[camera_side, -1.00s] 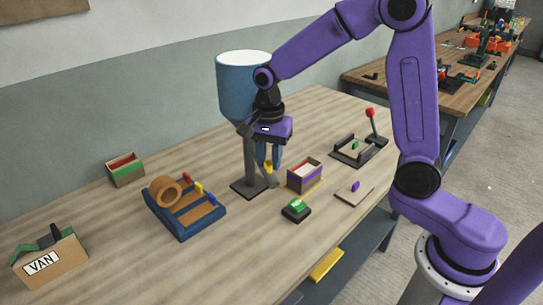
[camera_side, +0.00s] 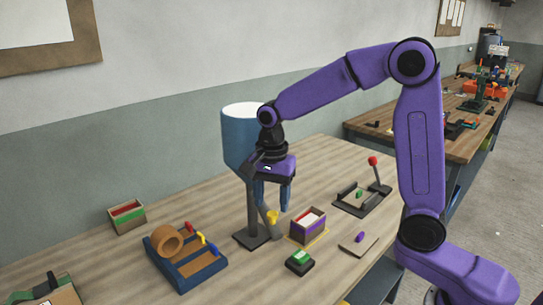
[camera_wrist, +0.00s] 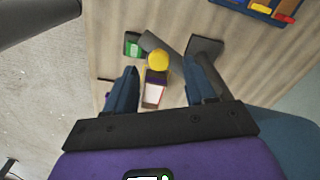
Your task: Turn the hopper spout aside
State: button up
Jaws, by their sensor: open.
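The hopper (camera_side: 240,135) is blue with a white top, on a grey post and base (camera_side: 251,238). Its grey spout (camera_side: 268,231) slants down near the post's foot, with a yellow knob (camera_side: 272,216) on it. My gripper (camera_side: 272,209) is open, blue fingers pointing down at the knob. In the wrist view, the knob (camera_wrist: 158,62) lies between my fingertips (camera_wrist: 164,65) with room on both sides, and the grey spout (camera_wrist: 153,42) runs beside it. Whether the tips reach down past the knob's top is hard to tell.
A green-topped black block (camera_side: 299,261) sits in front. A blue rack (camera_side: 187,262) is at left. A red-knobbed lever (camera_side: 377,170) stands at right. Bare table lies between.

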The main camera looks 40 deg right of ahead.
notch_tip(320, 180, up, 14)
jog(key=shift+r, duration=0.25)
dwell(0.6)
jog(key=s+d+f+n, duration=0.1)
jog(key=s+f+n, duration=0.4)
jog(key=s+n, duration=0.3)
jog(key=s+d+f+n, duration=0.1)
jog(key=s+f+n, duration=0.4)
jog(key=s+n, duration=0.4)
jog(key=s+d+f+n, duration=0.1)
jog(key=s+f+n, duration=0.4)
jog(key=s+n, duration=0.3)
jog(key=shift+s+d+f+n, duration=0.25)
jog(key=shift+s+n, duration=0.15)
jog(key=shift+s, duration=0.65)
